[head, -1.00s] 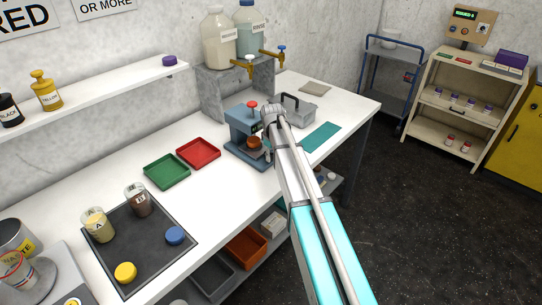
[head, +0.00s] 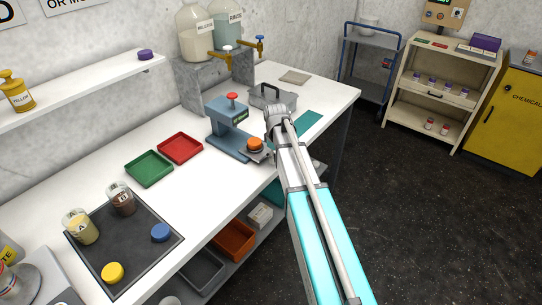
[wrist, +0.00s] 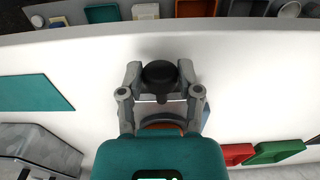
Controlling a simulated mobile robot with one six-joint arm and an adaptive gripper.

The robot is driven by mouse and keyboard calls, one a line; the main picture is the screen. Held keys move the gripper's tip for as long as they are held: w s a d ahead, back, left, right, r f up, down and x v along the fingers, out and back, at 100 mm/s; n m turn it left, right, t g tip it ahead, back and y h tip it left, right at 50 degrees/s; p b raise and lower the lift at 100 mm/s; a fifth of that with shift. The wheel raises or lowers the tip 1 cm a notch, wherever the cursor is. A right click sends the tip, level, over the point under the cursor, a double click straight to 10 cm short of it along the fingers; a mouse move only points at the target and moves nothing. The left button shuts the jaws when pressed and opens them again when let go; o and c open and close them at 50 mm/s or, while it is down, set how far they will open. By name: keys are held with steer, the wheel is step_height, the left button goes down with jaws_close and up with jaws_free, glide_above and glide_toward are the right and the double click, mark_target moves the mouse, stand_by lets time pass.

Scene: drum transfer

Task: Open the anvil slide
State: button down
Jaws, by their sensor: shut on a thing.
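The blue-grey press (head: 228,128) with a red top knob stands on the white bench. Its anvil slide (head: 258,156) sticks out at the front, towards the bench's near edge. An orange-brown round piece (head: 255,145) sits on the slide, clear of the press head. In the wrist view, the slide's black knob (wrist: 160,72) is between the fingers of my gripper (wrist: 160,88), which is shut on it. Part of the orange-brown piece (wrist: 165,126) shows behind the fingers. The fingertips are mostly hidden in the head view.
A red tray (head: 180,148) and a green tray (head: 149,168) lie left of the press. A grey metal box with a handle (head: 268,98) and a teal mat (head: 308,124) are behind and to the right. The bench's near edge is close to my gripper.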

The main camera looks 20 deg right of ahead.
steer(key=shift+s+d, duration=0.1)
steer(key=shift+s, duration=0.15)
steer(key=shift+c, duration=1.5)
jaws_free()
steer(key=shift+w+r, duration=0.1)
steer(key=shift+w, duration=0.05)
